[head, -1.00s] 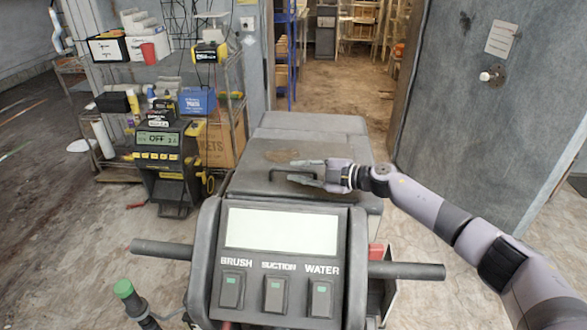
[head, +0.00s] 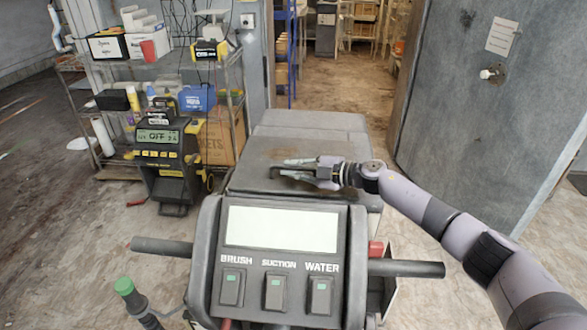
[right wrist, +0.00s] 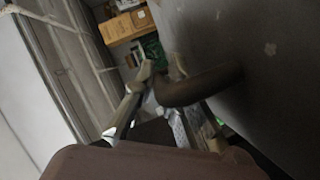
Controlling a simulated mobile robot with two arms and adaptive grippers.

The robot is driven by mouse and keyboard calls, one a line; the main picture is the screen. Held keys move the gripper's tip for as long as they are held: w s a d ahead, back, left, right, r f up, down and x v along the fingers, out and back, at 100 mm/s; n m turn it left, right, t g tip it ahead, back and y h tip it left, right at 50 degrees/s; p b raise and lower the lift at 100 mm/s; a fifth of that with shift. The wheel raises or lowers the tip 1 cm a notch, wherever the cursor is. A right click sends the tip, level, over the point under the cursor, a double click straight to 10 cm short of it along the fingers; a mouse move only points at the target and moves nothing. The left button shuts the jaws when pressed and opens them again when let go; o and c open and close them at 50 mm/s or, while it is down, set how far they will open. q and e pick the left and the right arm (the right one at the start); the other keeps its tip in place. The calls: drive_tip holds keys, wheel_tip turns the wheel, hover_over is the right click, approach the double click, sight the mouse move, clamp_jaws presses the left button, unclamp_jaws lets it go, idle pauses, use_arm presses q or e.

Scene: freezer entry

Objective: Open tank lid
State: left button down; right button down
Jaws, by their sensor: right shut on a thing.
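The tank lid (head: 247,176) is the flat dark grey top of the cleaning machine, behind its control panel (head: 280,262). It looks lowered in the head view. Its dark curved handle (right wrist: 205,86) stands out from the lid surface (right wrist: 275,60) in the right wrist view. My right gripper (head: 287,168) reaches in from the right, low over the lid. It also shows in the right wrist view (right wrist: 162,75), with its fingers on either side of the handle, shut on it. In the head view the gripper mostly hides the handle. My left gripper is out of view.
A wire shelf (head: 235,90) with boxes and bottles stands at the left, with a black and yellow machine (head: 165,165) before it. A large grey door (head: 480,120) stands at the right. The doorway floor (head: 335,85) behind the lid is clear.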

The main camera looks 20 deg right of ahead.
idle(0.5)
drive_tip(key=shift+w+d+r+m+p, duration=0.1)
drive_tip(key=shift+r+m+p, duration=0.05)
drive_tip(key=shift+r+p, duration=0.4)
drive_tip(key=shift+w+r+m+p, duration=0.1)
drive_tip(key=shift+r+m+p, duration=0.05)
drive_tip(key=shift+r+p, duration=0.4)
drive_tip(key=w+d+r+m+g, duration=0.2)
drive_tip(key=w+r, duration=0.4)
drive_tip(key=r, duration=0.4)
drive_tip(key=shift+d+r+m+g, duration=0.35)
drive_tip(key=shift+r+m+g, duration=0.05)
drive_tip(key=shift+m, duration=0.3)
drive_tip(key=shift+w, duration=0.1)
